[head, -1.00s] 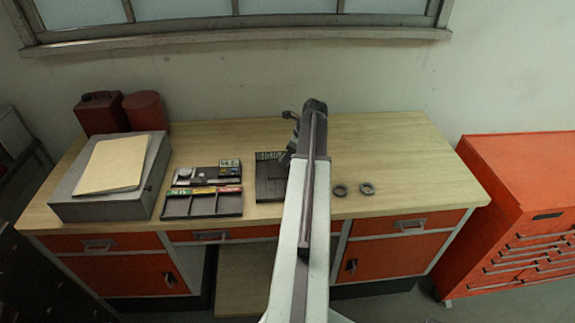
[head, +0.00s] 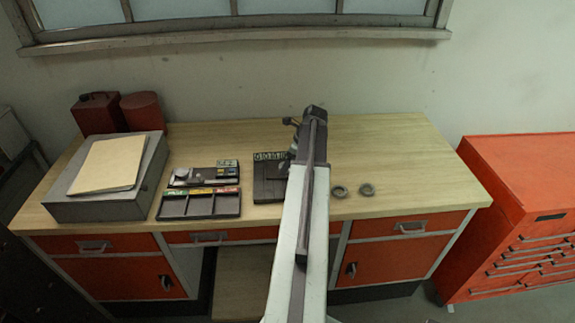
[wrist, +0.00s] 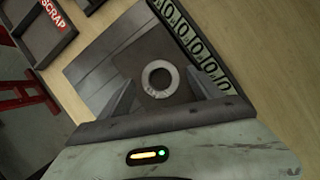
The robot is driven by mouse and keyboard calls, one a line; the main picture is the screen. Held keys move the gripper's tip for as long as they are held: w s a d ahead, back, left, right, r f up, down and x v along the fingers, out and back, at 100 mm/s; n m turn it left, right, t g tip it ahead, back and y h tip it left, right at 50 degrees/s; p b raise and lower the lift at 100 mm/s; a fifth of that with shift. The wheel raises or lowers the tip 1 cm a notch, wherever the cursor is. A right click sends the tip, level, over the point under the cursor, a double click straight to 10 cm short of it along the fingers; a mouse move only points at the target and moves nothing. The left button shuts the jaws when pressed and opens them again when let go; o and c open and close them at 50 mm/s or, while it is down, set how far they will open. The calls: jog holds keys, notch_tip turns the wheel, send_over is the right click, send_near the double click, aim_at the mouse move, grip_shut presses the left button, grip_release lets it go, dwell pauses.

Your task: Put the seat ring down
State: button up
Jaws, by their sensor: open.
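A grey seat ring (wrist: 160,79) lies flat on a dark tray (wrist: 99,74) in the wrist view, between the spread fingers of my gripper (wrist: 161,86). The fingers stand on either side of the ring, with a gap visible at each side. My gripper is open. In the head view the dark tray (head: 268,186) sits left of my arm, with a strip of green-white number labels at its back edge. My arm hides the gripper's fingers and the ring there.
Left of the dark tray are a divided tray with coloured labels (head: 200,204) and a small parts tray (head: 203,175). A grey box (head: 109,180) stands further left. The bench's right side is clear.

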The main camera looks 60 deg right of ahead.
jog(key=p+v, duration=1)
jog(key=v, duration=0.2)
jog(key=shift+p, duration=0.4)
jog(key=shift+w, duration=0.15)
jog(key=w+a+f+n+g+y, duration=0.1)
jog(key=w+a+n, duration=0.7)
jog(key=a, duration=0.5)
jog(key=w+a+n+g, duration=0.2)
jog(key=w+a+n, duration=0.5)
jog(key=w+a, duration=0.5)
jog(key=a+n+g+h, duration=0.1)
jog(key=a+n, duration=1.8)
jog(key=a, duration=1.7)
jog(key=shift+w+f+g+h, duration=0.2)
jog(key=shift+f+g+h, duration=0.1)
jog(key=shift+f+h, duration=0.1)
